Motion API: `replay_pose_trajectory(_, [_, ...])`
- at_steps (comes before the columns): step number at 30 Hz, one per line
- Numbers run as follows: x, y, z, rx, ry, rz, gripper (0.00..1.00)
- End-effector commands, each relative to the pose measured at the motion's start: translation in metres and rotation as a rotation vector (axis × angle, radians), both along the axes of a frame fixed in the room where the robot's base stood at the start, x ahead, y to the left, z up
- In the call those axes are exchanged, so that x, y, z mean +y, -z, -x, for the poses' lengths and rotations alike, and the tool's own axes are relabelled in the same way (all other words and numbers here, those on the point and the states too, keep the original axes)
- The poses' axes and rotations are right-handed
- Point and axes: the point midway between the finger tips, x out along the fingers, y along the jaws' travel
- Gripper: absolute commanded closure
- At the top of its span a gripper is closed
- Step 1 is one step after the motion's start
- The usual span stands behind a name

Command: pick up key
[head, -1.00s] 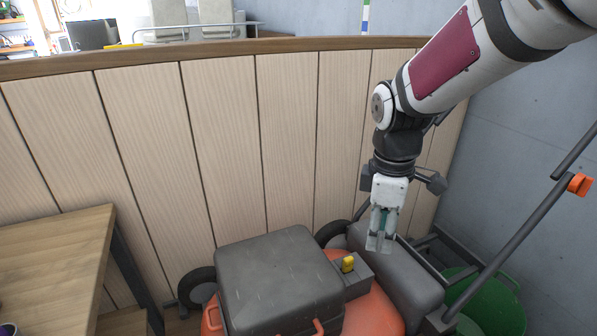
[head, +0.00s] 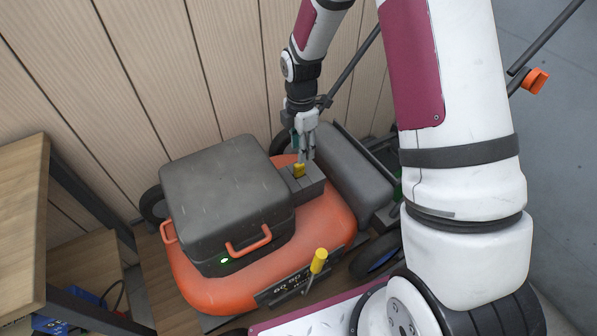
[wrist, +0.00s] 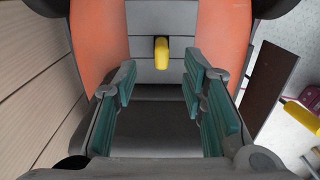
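The yellow key (head: 299,170) stands in a grey block (head: 302,185) on the orange mower (head: 325,210), beside the dark box-shaped part. In the wrist view the key (wrist: 161,52) shows ahead, between and beyond the fingertips. My gripper (head: 303,157) points down just above the key in the head view. In the wrist view my gripper (wrist: 160,88) is open, its teal pads well apart with nothing between them. The key's lower end is hidden in the block.
A dark lidded box (head: 228,190) with orange handles sits left of the key. A grey bag-like part (head: 345,165) lies to its right. A yellow-tipped lever (head: 318,262) stands in front. A wooden wall (head: 150,80) is behind, and a wooden table (head: 22,215) is at left.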

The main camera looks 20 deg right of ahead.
Motion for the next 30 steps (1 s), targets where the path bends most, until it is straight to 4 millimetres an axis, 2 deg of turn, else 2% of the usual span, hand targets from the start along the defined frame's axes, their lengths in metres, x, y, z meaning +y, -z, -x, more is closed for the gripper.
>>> replay_pose_trajectory(3, [0.000, 0.016, 0.000, 0.002, 0.000, 0.000, 0.62])
replay_pose_trajectory(10, [0.002, 0.031, 0.001, 0.002, 0.000, 0.000, 0.62])
replay_pose_trajectory(18, [0.006, 0.067, 0.003, 0.001, 0.001, 0.000, 0.62])
replay_pose_trajectory(22, [0.006, 0.074, 0.003, 0.000, 0.000, 0.000, 0.62])
replay_pose_trajectory(28, [0.005, 0.074, 0.003, -0.001, 0.000, 0.000, 0.62])
replay_pose_trajectory(29, [0.005, 0.074, 0.003, 0.000, 0.000, 0.001, 0.66])
replay_pose_trajectory(30, [0.005, 0.074, 0.003, -0.001, 0.000, 0.000, 0.75])
